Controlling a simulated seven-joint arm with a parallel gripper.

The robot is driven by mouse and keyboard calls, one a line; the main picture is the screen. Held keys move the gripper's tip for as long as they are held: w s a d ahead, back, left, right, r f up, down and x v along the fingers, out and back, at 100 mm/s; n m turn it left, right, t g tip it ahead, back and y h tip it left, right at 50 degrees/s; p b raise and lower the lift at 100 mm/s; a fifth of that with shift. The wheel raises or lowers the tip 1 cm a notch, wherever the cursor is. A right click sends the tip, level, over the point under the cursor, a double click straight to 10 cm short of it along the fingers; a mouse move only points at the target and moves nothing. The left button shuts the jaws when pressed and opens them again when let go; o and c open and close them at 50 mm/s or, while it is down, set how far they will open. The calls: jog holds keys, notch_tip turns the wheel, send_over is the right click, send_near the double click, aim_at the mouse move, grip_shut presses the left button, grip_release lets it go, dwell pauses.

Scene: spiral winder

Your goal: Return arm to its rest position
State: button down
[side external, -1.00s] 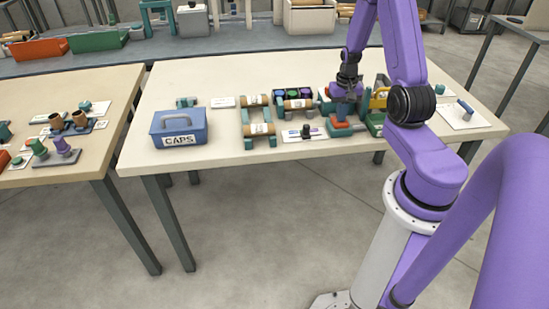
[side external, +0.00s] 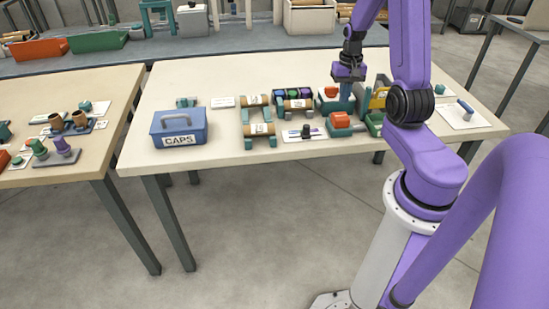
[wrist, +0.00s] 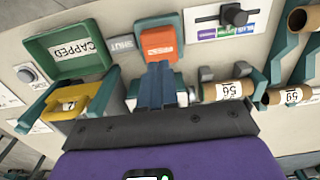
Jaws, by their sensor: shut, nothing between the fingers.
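My gripper (side external: 346,93) is shut and empty, raised above the back right of the work table (side external: 220,78). In the wrist view its closed fingers (wrist: 157,85) point toward an orange block (wrist: 158,42) on a teal base. That orange block (side external: 340,119) sits near the table's front edge in the side view. A second orange part (side external: 331,92) shows beside the fingers, partly hidden behind them. A yellow part (wrist: 87,98) stands by the green tray marked CAPPED (wrist: 70,50).
A blue CAPS box (side external: 180,128) stands at the table's left. Brown tubes (side external: 262,129) lie on teal holders in the middle; one tube (wrist: 228,90) shows close to the fingers. A white mat (side external: 462,115) with a blue cylinder lies far right. Space above the table's left half is clear.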

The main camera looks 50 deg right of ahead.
jog(key=shift+r, duration=0.45)
jog(key=shift+w+a+r, duration=0.1)
jog(key=shift+w+a, duration=0.1)
jog(key=shift+a, duration=0.15)
jog(key=w+a+r+n, duration=0.1)
jog(key=a+r+n, duration=0.3)
jog(key=a, duration=0.7)
jog(key=w+a+r+n, duration=0.1)
jog(key=a+r+n, duration=0.1)
jog(key=a+n, duration=0.6)
jog(key=s+a+r+n, duration=0.2)
jog(key=s+a+n, duration=0.2)
jog(key=s+a, duration=0.3)
jog(key=s+a+r+n, duration=0.2)
jog(key=s+a+n, duration=0.3)
jog(key=s, duration=0.6)
jog(key=shift+a+n, duration=0.3)
jog(key=shift+a, duration=0.8)
